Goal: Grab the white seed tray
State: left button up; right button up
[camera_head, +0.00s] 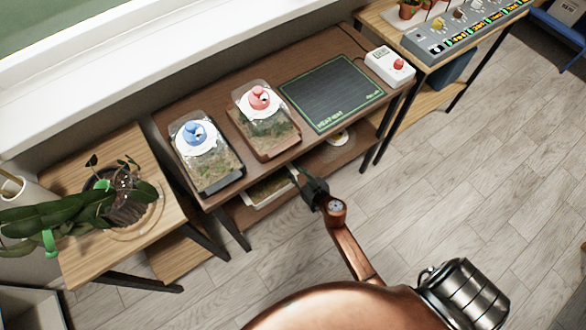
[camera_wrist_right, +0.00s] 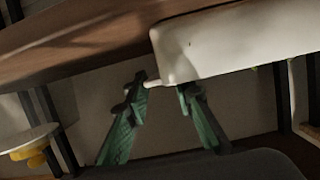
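The white seed tray (camera_head: 284,196) sits on the lower shelf, with soil or greenery in it; the upper table top hides its back part. My right gripper (camera_head: 312,188) is at the tray's right end in the head view. In the right wrist view the smooth white tray (camera_wrist_right: 240,45) fills the upper right. The two green-padded fingers of my right gripper (camera_wrist_right: 163,86) stand apart, with a thin white edge of the tray showing near their tips. I cannot tell whether they touch it. My left gripper is not in view.
Two clear-domed trays, one with a blue top (camera_head: 194,134) and one with a pink top (camera_head: 259,100), stand on the table above, beside a dark mat (camera_head: 332,93) and a white box (camera_head: 390,66). A white round dish (camera_head: 340,138) is on the lower shelf. Dark table legs stand nearby.

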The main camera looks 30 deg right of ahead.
grip_shut()
dwell(0.3)
